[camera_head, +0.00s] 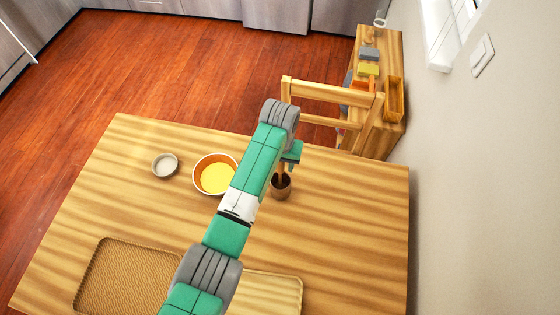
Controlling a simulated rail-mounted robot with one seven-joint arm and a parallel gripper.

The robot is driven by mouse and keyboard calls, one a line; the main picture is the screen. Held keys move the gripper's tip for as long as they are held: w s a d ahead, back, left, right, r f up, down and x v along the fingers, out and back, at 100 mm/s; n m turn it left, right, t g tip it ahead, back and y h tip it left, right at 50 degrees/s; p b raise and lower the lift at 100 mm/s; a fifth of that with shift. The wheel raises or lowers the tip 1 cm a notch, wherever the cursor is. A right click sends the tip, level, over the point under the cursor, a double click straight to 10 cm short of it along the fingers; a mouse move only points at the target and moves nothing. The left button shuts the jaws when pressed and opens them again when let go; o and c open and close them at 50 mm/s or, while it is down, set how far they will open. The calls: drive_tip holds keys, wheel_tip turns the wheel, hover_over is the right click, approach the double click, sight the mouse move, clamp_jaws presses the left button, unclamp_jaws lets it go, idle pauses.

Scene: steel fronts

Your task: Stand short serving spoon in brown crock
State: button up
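The brown crock (281,189) stands upright on the wooden table, right of the orange bowl. A thin light-brown handle, apparently the short serving spoon (283,172), rises from the crock's mouth toward my gripper (290,160). My gripper is just above the crock, at the end of my green and grey arm. The arm hides most of the gripper, and its fingertips are too small to tell whether they are open or shut on the handle. The lower end of the spoon is hidden.
The orange bowl (199,186) with yellow inside and a small pale bowl (165,166) are left of my arm. A woven tray (90,268) and a light board (285,288) lie nearer. A chair (330,92) stands behind the table. The table's right side is clear.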

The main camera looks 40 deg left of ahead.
wheel_tip(320, 180, up, 12)
drive_tip(key=shift+r+b, duration=0.25)
drive_tip(key=shift+b, duration=0.1)
idle(0.4)
drive_tip(key=w+d+r+m+t+y, duration=0.1)
drive_tip(key=w+d+r+t, duration=0.3)
drive_tip(key=d+r, duration=0.25)
drive_tip(key=w+d+r+m+t, duration=0.2)
drive_tip(key=w+d+r+t, duration=0.25)
drive_tip(key=r, duration=0.35)
drive_tip(key=w+d+r+m+t+y, duration=0.1)
drive_tip(key=w+d+r+t, duration=0.3)
drive_tip(key=d+r, duration=0.35)
drive_tip(key=s+d+r+m+t+h, duration=0.1)
drive_tip(key=s+d+r+t, duration=0.5)
drive_tip(key=s+r, duration=0.3)
drive_tip(key=s+d+r+m+t, duration=0.1)
drive_tip(key=s+d+r+t, duration=0.5)
drive_tip(key=s+r, duration=0.4)
wheel_tip(320, 180, up, 6)
drive_tip(key=shift+r+m+h, duration=0.1)
drive_tip(key=shift+m+h, duration=0.2)
drive_tip(key=shift+h, duration=0.1)
